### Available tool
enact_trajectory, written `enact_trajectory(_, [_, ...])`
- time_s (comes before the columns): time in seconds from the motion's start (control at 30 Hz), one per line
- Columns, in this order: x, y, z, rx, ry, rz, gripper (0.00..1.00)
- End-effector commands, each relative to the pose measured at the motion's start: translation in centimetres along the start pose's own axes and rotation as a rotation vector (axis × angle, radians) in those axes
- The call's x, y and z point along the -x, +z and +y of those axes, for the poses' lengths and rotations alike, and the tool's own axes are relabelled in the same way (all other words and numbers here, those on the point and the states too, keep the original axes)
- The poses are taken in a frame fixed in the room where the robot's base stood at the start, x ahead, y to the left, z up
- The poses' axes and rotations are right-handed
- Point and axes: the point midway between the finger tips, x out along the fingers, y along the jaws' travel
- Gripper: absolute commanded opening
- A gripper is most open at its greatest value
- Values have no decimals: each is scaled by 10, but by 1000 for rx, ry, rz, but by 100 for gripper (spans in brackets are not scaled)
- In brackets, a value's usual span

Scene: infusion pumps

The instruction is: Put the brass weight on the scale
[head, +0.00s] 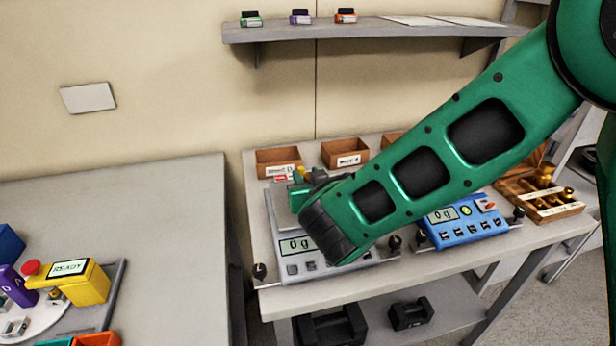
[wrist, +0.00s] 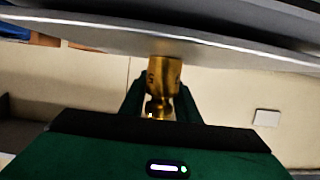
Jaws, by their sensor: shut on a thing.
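A brass weight (wrist: 164,75) stands between my gripper's fingers (wrist: 161,100) in the wrist view, with its knob held and its body toward a pale metal plate (wrist: 90,32). The weight's end is at the plate's edge in that picture; I cannot tell whether they touch. In the head view my gripper (head: 301,190) is over the grey scale (head: 340,268), whose display reads 0 g. My arm hides much of the scale and the weight there.
A blue device (head: 462,225), also reading 0 g, stands right of the grey scale. A wooden box (head: 538,200) with several brass weights is at the far right. Small open boxes (head: 278,160) line the table's back. A shelf (head: 370,30) hangs above.

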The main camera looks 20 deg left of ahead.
Motion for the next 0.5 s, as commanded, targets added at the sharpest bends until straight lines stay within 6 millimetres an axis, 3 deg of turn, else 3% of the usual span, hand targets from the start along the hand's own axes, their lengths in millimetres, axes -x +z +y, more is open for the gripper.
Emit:
enact_trajectory(0.23, [-1,1,0,0,0,2,0])
enact_trajectory(0.27, [-1,2,0,0,0,1,34])
enact_trajectory(0.3, [0,1,0,0,0,1,43])
enact_trajectory(0.33, [0,1,0,0,0,1,48])
enact_trajectory(0.5, [-1,2,0,0,-1,0,48])
